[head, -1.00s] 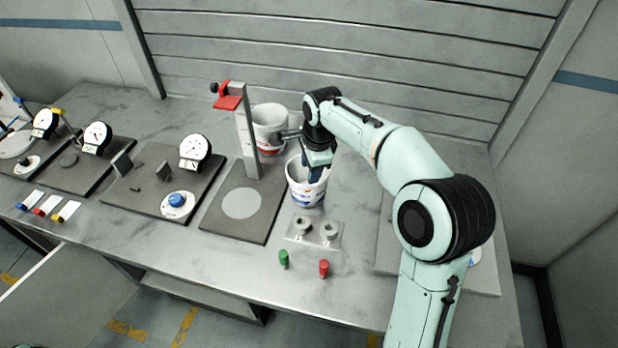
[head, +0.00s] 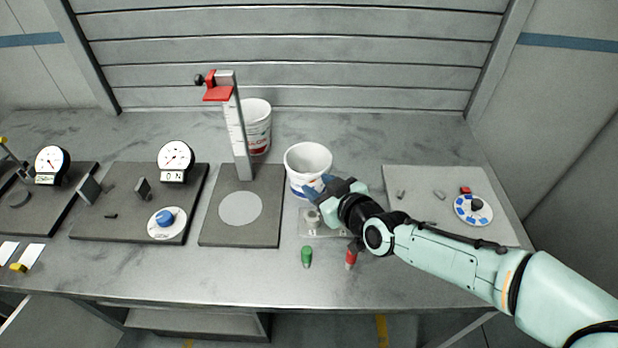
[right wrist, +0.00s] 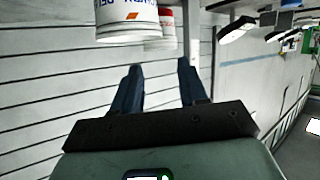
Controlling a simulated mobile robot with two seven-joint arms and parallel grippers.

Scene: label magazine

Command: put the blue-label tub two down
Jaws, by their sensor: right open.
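The blue-label tub (head: 307,160) is a white, open, upright bucket on the bench, just right of the height gauge. Its blue lettering shows at the top of the right wrist view (right wrist: 127,20). A red-label tub (head: 258,127) stands behind and to the left, partly hidden by the gauge post; it also shows in the right wrist view (right wrist: 168,28). My right gripper (head: 317,187) is open and empty at the near side of the blue-label tub, partly covering its lower front. In the right wrist view its fingers (right wrist: 160,82) point toward the tubs. My left gripper is not in view.
The height gauge (head: 238,135) with a red arm stands on a dark base left of the tub. A metal plate with knobs (head: 310,222), a green peg (head: 306,257) and a red peg (head: 351,259) lie in front. A grey board (head: 430,178) is at right.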

